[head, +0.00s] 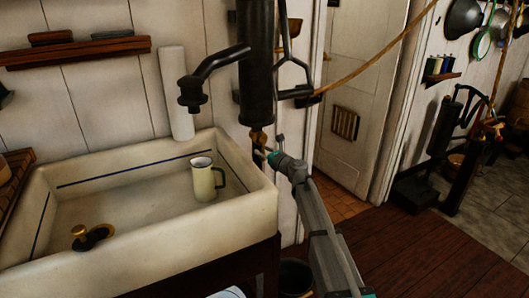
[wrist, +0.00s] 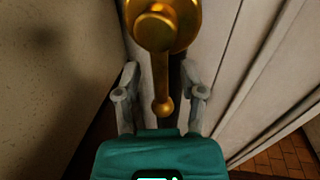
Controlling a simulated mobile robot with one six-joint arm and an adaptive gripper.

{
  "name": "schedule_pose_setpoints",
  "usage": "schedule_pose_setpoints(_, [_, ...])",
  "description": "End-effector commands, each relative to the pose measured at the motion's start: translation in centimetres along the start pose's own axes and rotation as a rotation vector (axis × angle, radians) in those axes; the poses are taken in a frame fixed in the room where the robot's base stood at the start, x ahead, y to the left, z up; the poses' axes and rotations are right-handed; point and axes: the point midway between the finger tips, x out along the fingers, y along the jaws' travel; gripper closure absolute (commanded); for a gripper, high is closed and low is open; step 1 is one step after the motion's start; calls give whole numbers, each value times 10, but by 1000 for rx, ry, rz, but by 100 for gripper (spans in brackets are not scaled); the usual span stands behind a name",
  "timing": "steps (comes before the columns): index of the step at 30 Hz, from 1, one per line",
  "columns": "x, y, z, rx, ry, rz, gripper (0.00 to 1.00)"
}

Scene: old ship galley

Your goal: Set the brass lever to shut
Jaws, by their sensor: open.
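The brass lever (wrist: 161,82) hangs straight down in the wrist view from a round brass hub (wrist: 156,27) and ends in a small ball. In the head view the brass fitting (head: 257,136) shows small under the dark pump body (head: 256,70), beside the sink's right end. My gripper (wrist: 160,92) is open, with one finger on each side of the lever and a gap visible on both sides. In the head view my gripper (head: 266,152) is at the fitting, and its fingers partly hide the lever.
A pump handle (head: 293,90) hangs to the right of the pump. A panelled door (head: 362,60) and open wooden floor (head: 420,255) lie right.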

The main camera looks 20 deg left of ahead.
Motion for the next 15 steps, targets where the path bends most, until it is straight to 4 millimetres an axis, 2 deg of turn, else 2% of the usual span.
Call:
schedule_pose_setpoints(6, [0, 0, 0, 0, 0, 0, 49])
schedule_pose_setpoints(12, [0, 0, 0, 0, 0, 0, 87])
schedule_pose_setpoints(14, [0, 0, 0, 0, 0, 0, 98])
schedule_pose_setpoints(15, [0, 0, 0, 0, 0, 0, 100])
